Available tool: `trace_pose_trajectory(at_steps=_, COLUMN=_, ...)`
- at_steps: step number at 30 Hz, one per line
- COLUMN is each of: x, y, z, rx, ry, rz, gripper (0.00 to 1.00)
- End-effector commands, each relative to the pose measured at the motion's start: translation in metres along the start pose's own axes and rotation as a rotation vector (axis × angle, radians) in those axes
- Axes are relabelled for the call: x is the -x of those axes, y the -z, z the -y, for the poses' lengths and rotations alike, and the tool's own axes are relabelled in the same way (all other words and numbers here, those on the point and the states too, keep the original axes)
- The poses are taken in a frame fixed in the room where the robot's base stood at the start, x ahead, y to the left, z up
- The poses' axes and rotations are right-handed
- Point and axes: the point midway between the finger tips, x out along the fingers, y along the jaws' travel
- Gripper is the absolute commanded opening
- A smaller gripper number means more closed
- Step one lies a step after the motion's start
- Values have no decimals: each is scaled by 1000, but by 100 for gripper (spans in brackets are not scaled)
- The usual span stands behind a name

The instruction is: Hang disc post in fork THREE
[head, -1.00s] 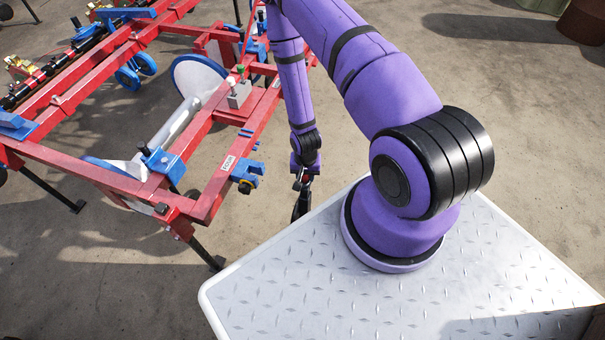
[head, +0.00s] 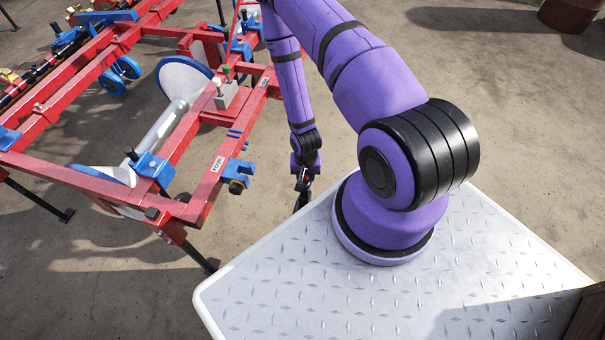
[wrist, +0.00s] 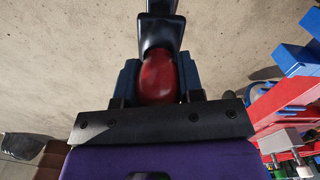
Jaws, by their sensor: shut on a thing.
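My gripper (head: 303,184) hangs low beside the left edge of my deck, right of the red planter frame (head: 185,210). In the wrist view, its dark blue fingers (wrist: 158,72) are shut on a red rounded part (wrist: 157,84) with a black shank (wrist: 160,32). I take this to be the disc post; its far end is out of that view. In the head view the held thing shows only as a small dark shape below the fingers. A blue fork-like bracket (head: 237,175) sits on the frame's near edge, beside a white label (head: 218,163) too small to read surely.
A white wheel with a blue rim (head: 183,78), a grey tube (head: 160,130) and a grey box with levers (head: 227,95) belong to the planter. Its dark legs (head: 197,258) stand on bare concrete. Free floor lies between the frame and my gripper.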

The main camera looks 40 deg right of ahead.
Motion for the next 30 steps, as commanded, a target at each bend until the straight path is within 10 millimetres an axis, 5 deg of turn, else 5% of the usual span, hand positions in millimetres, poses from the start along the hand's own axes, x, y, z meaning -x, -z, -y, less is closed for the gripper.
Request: trace_pose_trajectory(at_steps=30, x=0, y=-9, z=-34, rx=0, ry=0, rz=0, gripper=0)
